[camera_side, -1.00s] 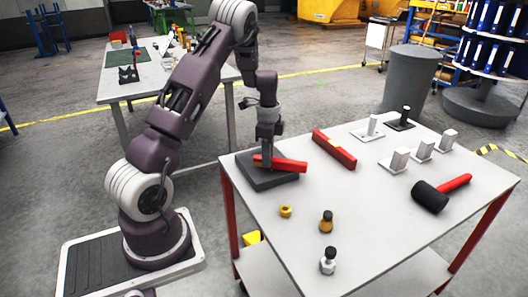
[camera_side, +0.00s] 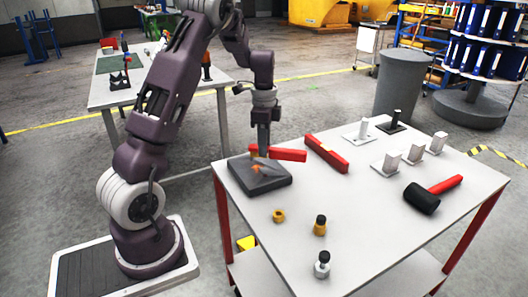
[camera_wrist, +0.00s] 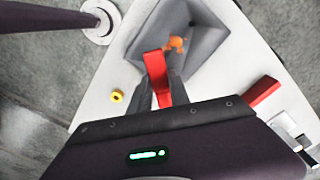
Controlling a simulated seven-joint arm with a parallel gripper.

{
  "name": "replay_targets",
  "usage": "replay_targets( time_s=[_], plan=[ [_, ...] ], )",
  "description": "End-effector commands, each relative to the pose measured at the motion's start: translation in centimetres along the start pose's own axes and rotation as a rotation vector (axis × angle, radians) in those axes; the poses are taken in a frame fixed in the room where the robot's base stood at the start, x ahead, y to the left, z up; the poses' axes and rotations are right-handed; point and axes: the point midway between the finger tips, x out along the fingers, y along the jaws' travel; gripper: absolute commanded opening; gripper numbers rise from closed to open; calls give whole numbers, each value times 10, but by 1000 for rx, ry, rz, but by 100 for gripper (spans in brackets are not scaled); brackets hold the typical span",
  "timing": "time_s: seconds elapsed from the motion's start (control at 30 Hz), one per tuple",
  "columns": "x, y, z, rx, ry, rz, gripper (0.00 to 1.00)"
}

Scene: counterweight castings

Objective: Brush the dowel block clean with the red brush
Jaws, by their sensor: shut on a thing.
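My gripper (camera_side: 263,150) is shut on the red brush (camera_side: 290,155), which sticks out to the right, held just above a dark grey slab (camera_side: 276,184). The slab lies at the table's left corner. An orange piece (camera_side: 258,169) lies on it, partly hidden in the side view. In the wrist view, the brush (camera_wrist: 156,66) is between my fingers (camera_wrist: 163,88), with the slab (camera_wrist: 205,45) and the orange piece (camera_wrist: 177,43) beyond. I cannot tell for sure which thing is the dowel block; the slab carries no such mark.
A red bar (camera_side: 326,154) lies right of the slab. White blocks (camera_side: 387,163) and small posts (camera_side: 396,117) stand at the back right. A black-headed mallet (camera_side: 422,198) lies at the right. A yellow ring (camera_side: 279,216) and two small bottles (camera_side: 320,226) are in front.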

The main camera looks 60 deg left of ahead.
Motion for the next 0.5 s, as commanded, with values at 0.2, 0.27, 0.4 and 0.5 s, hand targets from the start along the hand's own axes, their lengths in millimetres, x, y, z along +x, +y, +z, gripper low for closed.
replay_targets(
  time_s=[0.2, 0.27, 0.4, 0.5],
  plan=[
    [-10, 0, 0, 0, 0, -1, 0],
    [-11, 0, 0, 0, 0, -1, 0],
    [-11, 0, 0, 0, 0, 0, 0],
    [-11, 0, 0, 0, 0, 0, 0]
  ],
)
